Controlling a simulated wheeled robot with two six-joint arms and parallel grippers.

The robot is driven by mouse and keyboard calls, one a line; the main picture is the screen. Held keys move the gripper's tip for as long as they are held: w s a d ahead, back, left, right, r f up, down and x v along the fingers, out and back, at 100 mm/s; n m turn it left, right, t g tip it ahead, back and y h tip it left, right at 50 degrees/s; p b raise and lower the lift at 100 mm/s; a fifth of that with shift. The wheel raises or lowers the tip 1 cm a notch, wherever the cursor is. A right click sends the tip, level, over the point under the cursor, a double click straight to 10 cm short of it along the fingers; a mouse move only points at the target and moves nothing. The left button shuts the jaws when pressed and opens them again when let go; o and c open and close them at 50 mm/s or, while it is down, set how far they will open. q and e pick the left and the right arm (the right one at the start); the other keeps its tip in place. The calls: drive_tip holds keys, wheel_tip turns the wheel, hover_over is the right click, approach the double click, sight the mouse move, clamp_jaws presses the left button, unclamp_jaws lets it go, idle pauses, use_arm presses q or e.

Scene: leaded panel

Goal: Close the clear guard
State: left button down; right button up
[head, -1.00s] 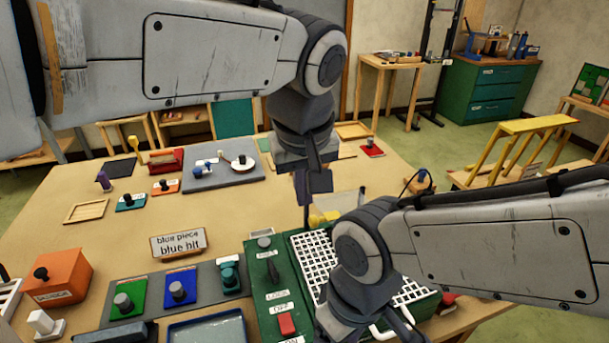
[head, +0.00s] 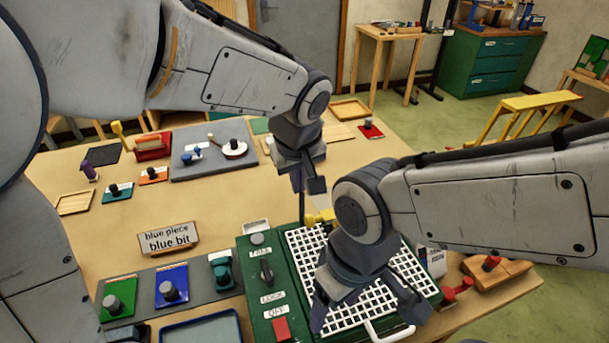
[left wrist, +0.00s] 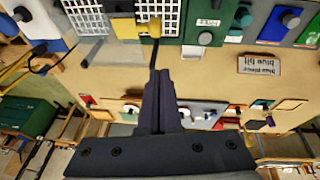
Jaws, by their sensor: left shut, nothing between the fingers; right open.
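The green machine (head: 255,292) has a white grid bed (head: 345,312) and a white handle (head: 388,334) at its front. I cannot clearly make out the clear guard now; my arms cover part of the machine's back. A yellow part (head: 318,217) sits at the bed's back edge and shows in the left wrist view (left wrist: 151,28). My left gripper (head: 303,196) is shut and empty, pointing down behind the bed; its fingers (left wrist: 160,90) show in the left wrist view. My right gripper (head: 365,310) is open above the grid bed, fingers spread.
A black knob (head: 267,272) and red switch (head: 281,329) are on the machine's left panel. A sign (head: 169,238), a green block (head: 118,297) and a blue block (head: 171,286) are at left. A wooden block (head: 497,271) lies at right.

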sight(308, 224)
use_arm(q)
drive_tip(key=shift+s+d+f+p, duration=0.1)
drive_tip(key=shift+s+d+f, duration=0.15)
drive_tip(key=shift+f, duration=0.4)
drive_tip(key=shift+s+d+f+p, duration=0.1)
drive_tip(key=shift+s+f, duration=0.2)
drive_tip(key=shift+f, duration=0.35)
drive_tip(key=shift+s+d+f+p, duration=0.1)
drive_tip(key=shift+s+d+f, duration=0.15)
drive_tip(key=shift+f, duration=0.4)
use_arm(e)
drive_tip(key=shift+r, duration=0.5)
drive_tip(key=shift+f, duration=0.1)
use_arm(q)
drive_tip(key=f+b, duration=0.1)
drive_tip(key=b, duration=0.1)
drive_tip(key=s+f+b, duration=0.1)
drive_tip(key=b, duration=0.1)
drive_tip(key=f+b, duration=0.1)
drive_tip(key=b, duration=0.1)
drive_tip(key=shift+s+d+f, duration=0.3)
drive_tip(key=shift+s, duration=0.1)
use_arm(e)
wheel_tip(308, 224, down, 6)
drive_tip(key=shift+f, duration=0.1)
use_arm(q)
drive_tip(key=shift+r, duration=0.25)
use_arm(e)
drive_tip(key=shift+r, duration=0.3)
